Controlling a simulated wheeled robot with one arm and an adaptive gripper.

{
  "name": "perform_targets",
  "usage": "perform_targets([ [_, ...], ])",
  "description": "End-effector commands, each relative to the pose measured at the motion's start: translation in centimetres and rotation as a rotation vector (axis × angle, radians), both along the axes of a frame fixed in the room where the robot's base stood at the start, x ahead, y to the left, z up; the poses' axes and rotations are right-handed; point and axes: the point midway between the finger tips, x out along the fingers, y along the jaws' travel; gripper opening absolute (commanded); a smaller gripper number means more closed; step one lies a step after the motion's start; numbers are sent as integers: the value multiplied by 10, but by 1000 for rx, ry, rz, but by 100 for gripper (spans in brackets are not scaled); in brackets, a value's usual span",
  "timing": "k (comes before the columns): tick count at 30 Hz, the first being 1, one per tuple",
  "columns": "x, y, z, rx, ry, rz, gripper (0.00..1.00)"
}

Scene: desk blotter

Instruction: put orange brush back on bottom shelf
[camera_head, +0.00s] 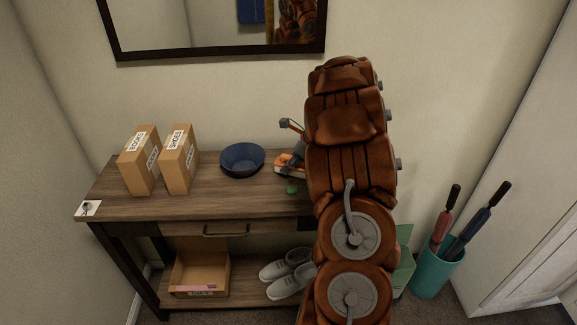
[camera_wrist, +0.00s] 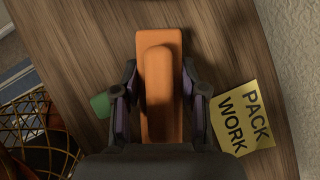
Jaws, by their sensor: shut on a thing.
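The orange brush (camera_wrist: 160,100) lies between the fingers of my gripper (camera_wrist: 159,88) in the wrist view, with a finger on each side of its block. My gripper (camera_head: 296,153) is shut on it at the right part of the desk top. In the head view the brush (camera_head: 287,168) shows only in part; my arm hides the rest. I cannot tell whether it touches the desk top or is just above it. The bottom shelf (camera_head: 246,290) is under the drawer, with bare board between a cardboard box and grey shoes.
Two cardboard boxes (camera_head: 139,163) (camera_head: 179,160) and a blue bowl (camera_head: 242,158) stand on the desk top (camera_head: 220,200). A small green object (camera_wrist: 101,105) and a yellow note (camera_wrist: 241,118) lie near my gripper. The open box (camera_head: 200,272) and shoes (camera_head: 287,272) occupy the shelf. A teal umbrella holder (camera_head: 431,274) stands right.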

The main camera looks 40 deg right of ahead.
Motion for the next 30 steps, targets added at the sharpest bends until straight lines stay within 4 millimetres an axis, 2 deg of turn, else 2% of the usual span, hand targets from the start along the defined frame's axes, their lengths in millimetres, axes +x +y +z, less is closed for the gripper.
perform_targets([
  [3, -1, 1, -9, 1, 3, 0, 10],
  [13, 0, 0, -11, 1, 1, 0, 10],
  [14, 0, 0, -12, 2, 1, -1, 43],
  [18, 0, 0, -12, 0, 1, -1, 58],
  [21, 0, 0, -12, 0, 1, -1, 67],
  [30, 0, 0, -11, 0, 1, -1, 67],
])
